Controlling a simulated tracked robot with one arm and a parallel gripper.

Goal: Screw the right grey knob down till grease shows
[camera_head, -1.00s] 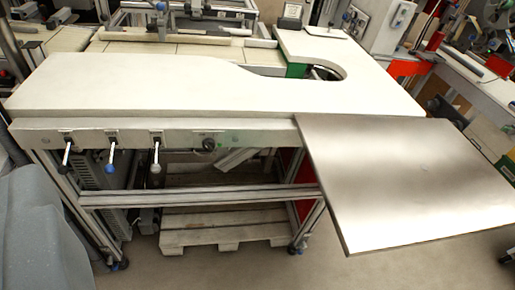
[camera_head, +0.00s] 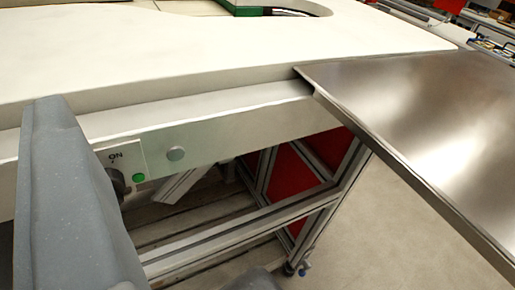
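The lever with the grey knob does not show now; the left part of the front rail (camera_head: 245,125), where it stood earlier, is out of frame or hidden. A large blue-grey piece that appears to be part of my gripper (camera_head: 75,195) fills the left side, in front of the rail. It covers the left edge of a small switch panel (camera_head: 127,155). A second small grey shape (camera_head: 252,281) shows at the bottom edge. Both fingertips cannot be made out, and nothing held is visible.
The panel has a black rotary switch (camera_head: 116,184) marked ON and a green button (camera_head: 139,178). A metal plate (camera_head: 430,115) juts out at right. The white tabletop (camera_head: 210,45) is bare.

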